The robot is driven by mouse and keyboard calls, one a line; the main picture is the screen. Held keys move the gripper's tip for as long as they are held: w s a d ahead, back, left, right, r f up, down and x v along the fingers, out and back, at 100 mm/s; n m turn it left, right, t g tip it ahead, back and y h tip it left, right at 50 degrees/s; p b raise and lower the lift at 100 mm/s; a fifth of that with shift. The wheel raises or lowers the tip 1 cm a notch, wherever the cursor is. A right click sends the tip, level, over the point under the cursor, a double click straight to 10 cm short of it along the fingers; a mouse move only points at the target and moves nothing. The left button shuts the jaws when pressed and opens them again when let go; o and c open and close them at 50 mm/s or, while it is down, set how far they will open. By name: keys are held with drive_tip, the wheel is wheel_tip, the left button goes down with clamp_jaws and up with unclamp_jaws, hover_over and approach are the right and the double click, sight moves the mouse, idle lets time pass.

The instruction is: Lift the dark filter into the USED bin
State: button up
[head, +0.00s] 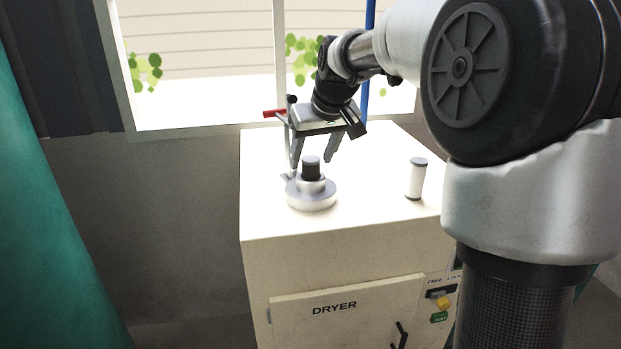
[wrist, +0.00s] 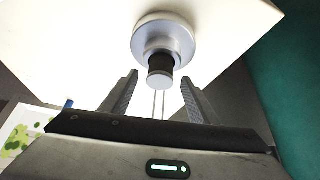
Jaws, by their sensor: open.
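The dark filter (head: 311,171) stands upright in a round grey housing (head: 311,198) on top of the dryer, with a lighter cap on its top. My gripper (head: 311,165) is open and points down at it, its fingertips near the height of the filter's top. In the wrist view the dark filter (wrist: 159,65) appears between the two fingertips (wrist: 160,77), with a gap on each side. I cannot tell whether the fingers are around it or just short of it. No USED bin is in view.
A white filter (head: 416,180) with dark ends stands on the dryer top at right. A red lever handle (head: 274,113) is behind my gripper. The dryer (head: 290,255) has a front door and a panel with a yellow knob (head: 443,302). A teal curtain (head: 40,230) hangs at left.

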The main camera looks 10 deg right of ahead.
drive_tip(key=shift+x, duration=1.05)
drive_tip(key=c, duration=1.1)
drive_tip(key=shift+r, duration=0.1)
drive_tip(key=shift+c, duration=0.2)
